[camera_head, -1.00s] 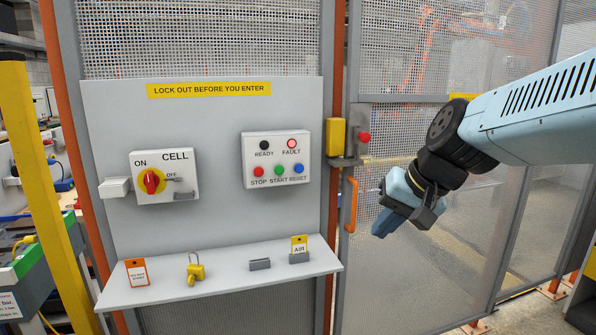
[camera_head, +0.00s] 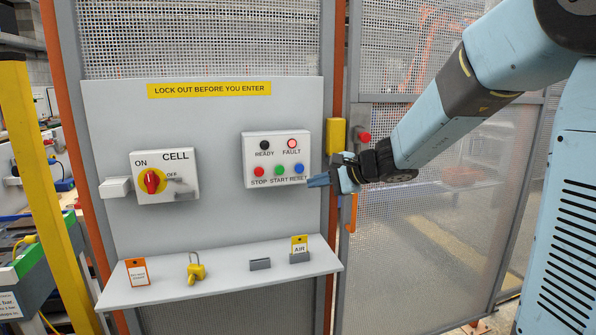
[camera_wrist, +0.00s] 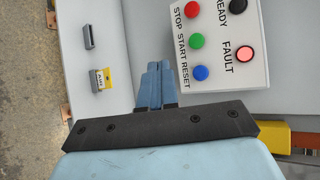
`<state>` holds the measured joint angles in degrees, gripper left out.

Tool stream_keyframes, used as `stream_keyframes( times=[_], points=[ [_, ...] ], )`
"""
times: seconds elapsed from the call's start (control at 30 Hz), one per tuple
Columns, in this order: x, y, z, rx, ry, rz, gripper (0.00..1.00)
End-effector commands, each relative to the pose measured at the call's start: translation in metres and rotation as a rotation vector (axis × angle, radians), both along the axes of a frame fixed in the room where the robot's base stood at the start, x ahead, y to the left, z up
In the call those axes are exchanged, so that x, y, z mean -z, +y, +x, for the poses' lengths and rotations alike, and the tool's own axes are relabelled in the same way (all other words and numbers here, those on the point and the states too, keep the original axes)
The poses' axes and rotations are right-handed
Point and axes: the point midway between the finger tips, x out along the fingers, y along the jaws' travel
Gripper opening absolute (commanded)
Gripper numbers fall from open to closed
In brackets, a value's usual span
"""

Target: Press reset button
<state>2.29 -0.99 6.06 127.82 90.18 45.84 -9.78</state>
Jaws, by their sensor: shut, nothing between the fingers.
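The blue reset button (camera_head: 299,168) is at the lower right of the white control box (camera_head: 277,140) on the grey panel. Beside it are the green start button (camera_head: 279,170) and the red stop button (camera_head: 259,171). The fault lamp (camera_head: 292,144) glows pale red above, and the ready lamp (camera_head: 264,145) is dark. My gripper (camera_head: 312,182) is shut and empty, its tips just right of and below the reset button. In the wrist view, the reset button (camera_wrist: 201,73) lies to the right of my fingertips (camera_wrist: 155,66), with a gap between them. I see no contact.
A yellow box (camera_head: 336,136) and a red button (camera_head: 364,136) stand right of the panel. The red rotary switch (camera_head: 152,181) is at left. A shelf (camera_head: 225,277) below holds a yellow padlock (camera_head: 196,270) and tags. Space before the panel is clear.

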Motion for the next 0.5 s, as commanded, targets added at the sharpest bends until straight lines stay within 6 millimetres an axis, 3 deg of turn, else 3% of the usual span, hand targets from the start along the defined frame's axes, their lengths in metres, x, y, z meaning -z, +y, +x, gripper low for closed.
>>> stream_keyframes(
  times=[0.27,0.5],
  points=[
    [0.0,0.001,0.002,-0.001,0.0,-0.001,0.0],
    [0.001,0.006,0.021,-0.002,0.001,-0.001,0.0]
  ],
)
